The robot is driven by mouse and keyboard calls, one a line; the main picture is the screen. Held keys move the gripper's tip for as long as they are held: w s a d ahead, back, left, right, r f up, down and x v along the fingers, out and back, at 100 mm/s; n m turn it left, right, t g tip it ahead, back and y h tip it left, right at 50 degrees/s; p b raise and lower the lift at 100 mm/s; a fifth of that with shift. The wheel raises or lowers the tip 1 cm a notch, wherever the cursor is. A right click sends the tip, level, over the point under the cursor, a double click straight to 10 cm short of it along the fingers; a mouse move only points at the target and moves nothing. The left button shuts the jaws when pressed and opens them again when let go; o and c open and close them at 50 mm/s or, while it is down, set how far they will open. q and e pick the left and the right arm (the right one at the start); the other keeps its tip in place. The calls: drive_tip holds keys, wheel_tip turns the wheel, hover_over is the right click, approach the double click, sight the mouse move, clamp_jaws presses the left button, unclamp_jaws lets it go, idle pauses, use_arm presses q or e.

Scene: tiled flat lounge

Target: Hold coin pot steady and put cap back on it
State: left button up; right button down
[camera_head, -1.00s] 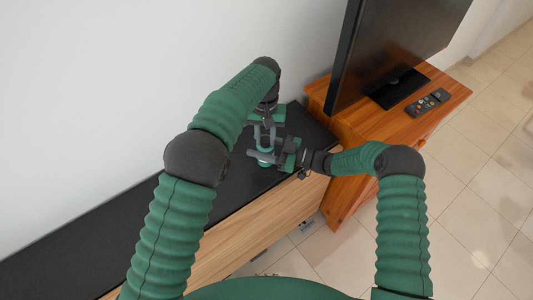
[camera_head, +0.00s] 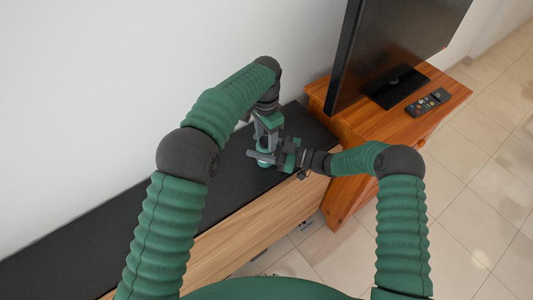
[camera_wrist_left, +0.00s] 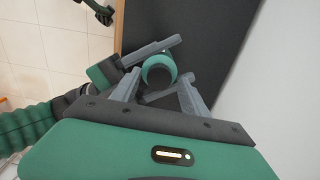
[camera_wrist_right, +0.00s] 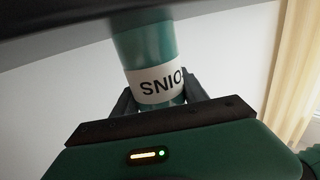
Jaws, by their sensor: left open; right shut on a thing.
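The coin pot (camera_wrist_right: 150,60) is a teal cylinder with a white lettered label. It stands on the black top of a low cabinet, in the head view (camera_head: 264,164). My right gripper (camera_wrist_right: 160,92) is shut on the pot from the side, its fingers on either side of it. My left gripper (camera_wrist_left: 160,84) is open over the pot's top, its fingers apart on both sides in the left wrist view. There the pot's round teal top (camera_wrist_left: 158,70) shows a greyish middle. I cannot tell whether this is the cap or the open mouth. No separate cap is visible.
The black cabinet top (camera_head: 110,225) is bare to the left. The wall (camera_head: 120,80) runs close behind it. To the right, a wooden stand (camera_head: 350,125) carries a television (camera_head: 390,45) and a remote (camera_head: 428,102).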

use_arm(q)
wheel_tip(320, 180, up, 12)
drive_tip(key=shift+w+f, duration=0.15)
use_arm(e)
drive_tip(key=c, duration=0.5)
unclamp_jaws()
use_arm(q)
drive_tip(key=shift+f+b, duration=0.25)
drive_tip(key=shift+b, duration=0.05)
use_arm(e)
drive_tip(key=v, duration=1.7)
drive_tip(key=shift+w, duration=0.15)
